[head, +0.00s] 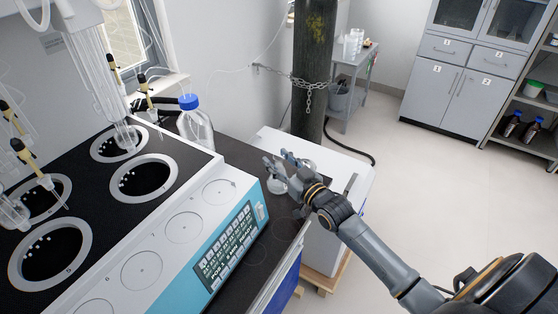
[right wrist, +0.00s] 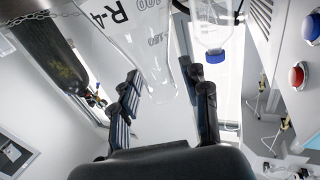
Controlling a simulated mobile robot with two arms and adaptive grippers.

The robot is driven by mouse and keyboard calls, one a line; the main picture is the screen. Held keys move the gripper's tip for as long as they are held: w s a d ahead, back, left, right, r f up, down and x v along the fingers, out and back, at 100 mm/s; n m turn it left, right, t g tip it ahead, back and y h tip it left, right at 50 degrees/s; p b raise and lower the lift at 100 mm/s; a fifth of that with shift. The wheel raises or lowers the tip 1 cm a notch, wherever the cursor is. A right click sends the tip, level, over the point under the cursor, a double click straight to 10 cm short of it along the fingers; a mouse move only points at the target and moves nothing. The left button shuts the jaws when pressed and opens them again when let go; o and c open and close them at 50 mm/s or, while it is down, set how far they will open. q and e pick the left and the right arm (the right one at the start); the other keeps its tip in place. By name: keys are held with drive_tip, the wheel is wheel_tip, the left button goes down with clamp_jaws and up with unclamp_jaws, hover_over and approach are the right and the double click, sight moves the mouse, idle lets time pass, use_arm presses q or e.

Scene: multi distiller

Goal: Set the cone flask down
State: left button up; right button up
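The clear glass cone flask, marked R-4, fills the top middle of the right wrist view (right wrist: 150,35). Its narrow neck points down between the finger pads. In the head view the flask (head: 277,186) shows beside the black counter's right end, partly hidden by my fingers. My right gripper (head: 278,166) reaches in from the right; its fingers also show in the right wrist view (right wrist: 165,95). They stand apart on either side of the neck, with gaps visible. I cannot tell whether the flask's base touches the counter. My left gripper is not in view.
A distiller (head: 185,228) with round wells and a blue control panel (head: 228,248) stands left of the flask. A blue-capped bottle (head: 194,125) stands behind it. A chained dark cylinder (head: 313,60) is beyond a white box (head: 346,178). Open floor lies to the right.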

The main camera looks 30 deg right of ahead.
drive_tip(key=shift+s+r, duration=0.1)
drive_tip(key=s+d, duration=0.1)
drive_tip(key=s, duration=1)
drive_tip(key=shift+s+d+b, duration=0.35)
